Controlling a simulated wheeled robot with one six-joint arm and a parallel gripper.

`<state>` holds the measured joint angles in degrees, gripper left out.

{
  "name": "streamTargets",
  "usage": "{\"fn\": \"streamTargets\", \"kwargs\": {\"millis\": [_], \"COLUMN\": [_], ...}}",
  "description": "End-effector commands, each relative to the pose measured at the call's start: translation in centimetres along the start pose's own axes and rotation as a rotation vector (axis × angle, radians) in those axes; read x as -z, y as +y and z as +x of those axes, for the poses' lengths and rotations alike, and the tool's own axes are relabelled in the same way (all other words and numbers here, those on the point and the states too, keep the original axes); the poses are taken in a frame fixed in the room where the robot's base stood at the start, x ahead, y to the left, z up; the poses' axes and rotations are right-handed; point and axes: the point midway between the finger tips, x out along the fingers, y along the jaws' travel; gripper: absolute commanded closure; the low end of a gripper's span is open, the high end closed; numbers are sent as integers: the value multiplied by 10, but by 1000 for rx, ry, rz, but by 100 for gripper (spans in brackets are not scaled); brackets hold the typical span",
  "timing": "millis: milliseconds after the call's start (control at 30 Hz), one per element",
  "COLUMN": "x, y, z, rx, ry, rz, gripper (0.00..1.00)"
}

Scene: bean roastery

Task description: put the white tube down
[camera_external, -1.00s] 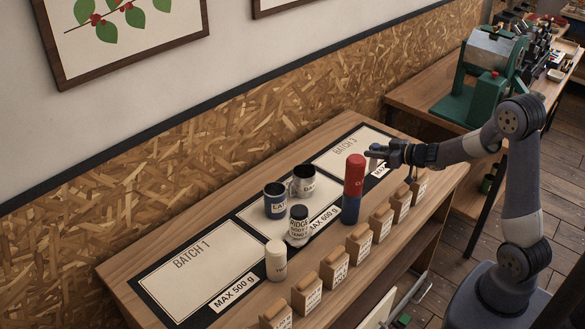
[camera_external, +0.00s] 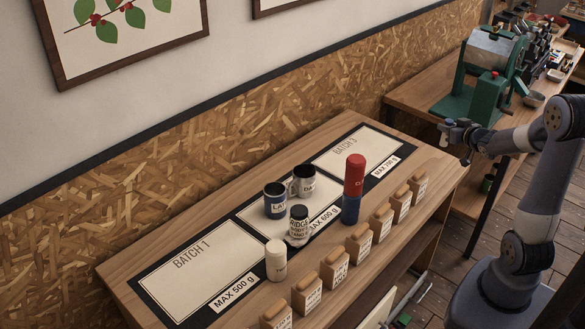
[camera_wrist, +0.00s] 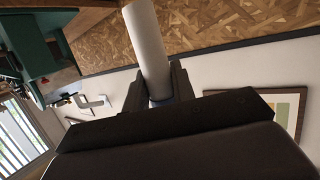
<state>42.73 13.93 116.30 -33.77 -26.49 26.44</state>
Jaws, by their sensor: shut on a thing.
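In the wrist view the white tube (camera_wrist: 148,42) stands out between the two dark fingers of my gripper (camera_wrist: 160,88), which is shut on it. In the external view my gripper (camera_external: 450,131) is in the air off the right end of the shelf bench, near the green machine's table. The tube looks small and pale there, and its outline is hard to make out. The tube appears clear of any surface.
The bench (camera_external: 420,152) carries a dark mat with batch panels. On it stand a red-and-blue cylinder (camera_external: 355,180), a cream canister (camera_external: 277,262), a black-lidded jar (camera_external: 298,226) and two mugs. Several wooden-topped blocks line the front edge. The Batch 1 panel (camera_external: 200,272) is bare.

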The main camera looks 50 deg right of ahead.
Motion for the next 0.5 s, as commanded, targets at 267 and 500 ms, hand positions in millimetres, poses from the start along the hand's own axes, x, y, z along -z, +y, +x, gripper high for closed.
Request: {"fn": "streamTargets", "kwargs": {"millis": [267, 500], "x": [18, 22], "y": [59, 18], "z": [-32, -26], "rx": [-195, -125], "ry": [0, 2], "rz": [59, 38], "gripper": [97, 97]}}
